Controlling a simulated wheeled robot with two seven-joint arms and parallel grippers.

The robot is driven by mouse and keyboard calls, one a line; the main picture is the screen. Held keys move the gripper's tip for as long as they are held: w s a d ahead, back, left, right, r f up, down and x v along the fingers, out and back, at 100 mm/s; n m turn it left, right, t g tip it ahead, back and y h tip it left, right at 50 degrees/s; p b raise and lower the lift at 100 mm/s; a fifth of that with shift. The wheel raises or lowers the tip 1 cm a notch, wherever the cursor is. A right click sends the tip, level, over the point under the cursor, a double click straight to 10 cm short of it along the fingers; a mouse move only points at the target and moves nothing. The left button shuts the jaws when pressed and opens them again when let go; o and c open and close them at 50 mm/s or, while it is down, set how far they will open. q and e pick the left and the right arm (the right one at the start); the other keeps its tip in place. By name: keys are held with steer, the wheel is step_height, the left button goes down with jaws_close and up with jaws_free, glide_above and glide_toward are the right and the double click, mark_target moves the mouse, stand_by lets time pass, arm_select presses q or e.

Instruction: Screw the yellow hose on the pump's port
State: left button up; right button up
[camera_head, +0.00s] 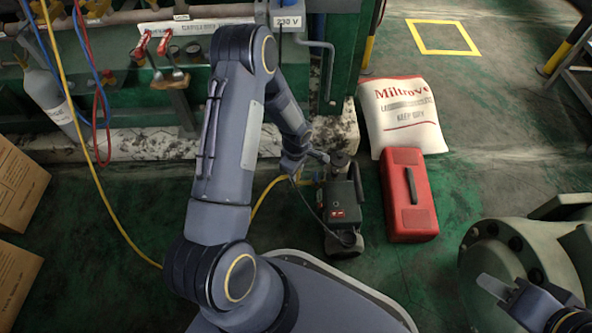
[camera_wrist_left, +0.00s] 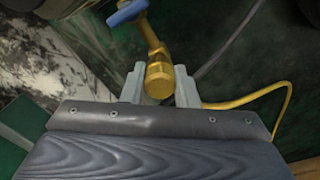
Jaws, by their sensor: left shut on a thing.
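The black pump (camera_head: 342,207) stands on the green floor in the middle of the head view. The yellow hose (camera_head: 88,160) hangs from the upper left, loops along the floor behind my left arm and rises beside the pump. My left gripper (camera_head: 316,160) is close to the pump's top left. In the left wrist view its two grey fingers (camera_wrist_left: 160,86) are shut on the hose's yellow end fitting (camera_wrist_left: 157,72), which has a blue handle (camera_wrist_left: 128,12). I cannot tell whether the fitting touches the port. My right gripper (camera_head: 497,287) is at the lower right, partly out of view.
A red toolbox (camera_head: 408,215) lies right of the pump, with a white sack (camera_head: 403,112) behind it. A green flanged machine (camera_head: 500,255) is at the lower right. Red and blue hoses (camera_head: 97,100), a grey cylinder (camera_head: 48,95) and cardboard boxes (camera_head: 15,185) are on the left.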

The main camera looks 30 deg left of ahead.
arm_select(q)
steer(key=m, duration=0.3)
steer(key=shift+m, duration=0.3)
